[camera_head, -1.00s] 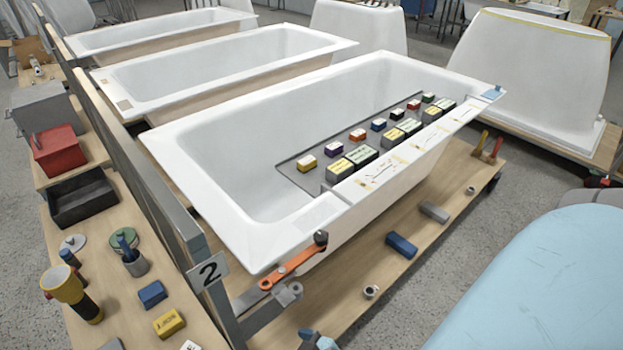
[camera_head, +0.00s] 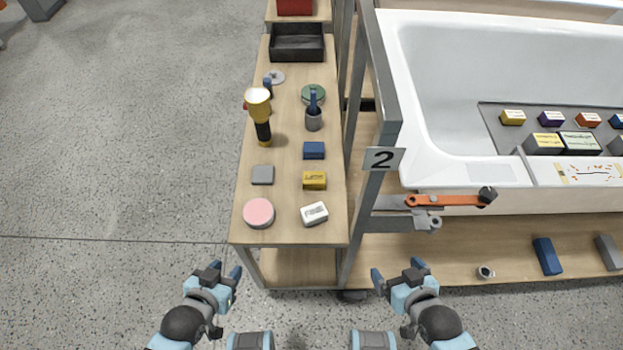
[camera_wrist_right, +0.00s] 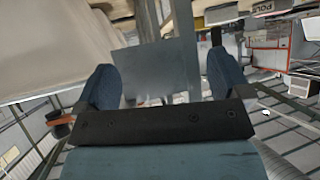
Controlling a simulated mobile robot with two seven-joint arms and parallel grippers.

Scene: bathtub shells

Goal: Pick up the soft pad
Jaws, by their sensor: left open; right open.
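Several small pads and blocks lie on the narrow wooden bench; I cannot tell for certain which is the soft pad. Near its front are a round pink pad (camera_head: 259,213), a flat grey pad (camera_head: 263,175), a white labelled block (camera_head: 314,213), a yellow labelled block (camera_head: 314,180) and a blue block (camera_head: 314,150). My left gripper (camera_head: 224,271) is open and empty, in front of the bench's left front corner. My right gripper (camera_head: 396,272) is open and empty, right of the bench's front; its spread fingers show in the right wrist view (camera_wrist_right: 165,80).
The bench (camera_head: 290,232) also holds a yellow flashlight (camera_head: 259,107), a grey cup with a blue tool (camera_head: 313,120), a green-topped disc and a black tray (camera_head: 297,42). A grey post with a "2" sign (camera_head: 383,159) and a bathtub (camera_head: 440,150) stand right.

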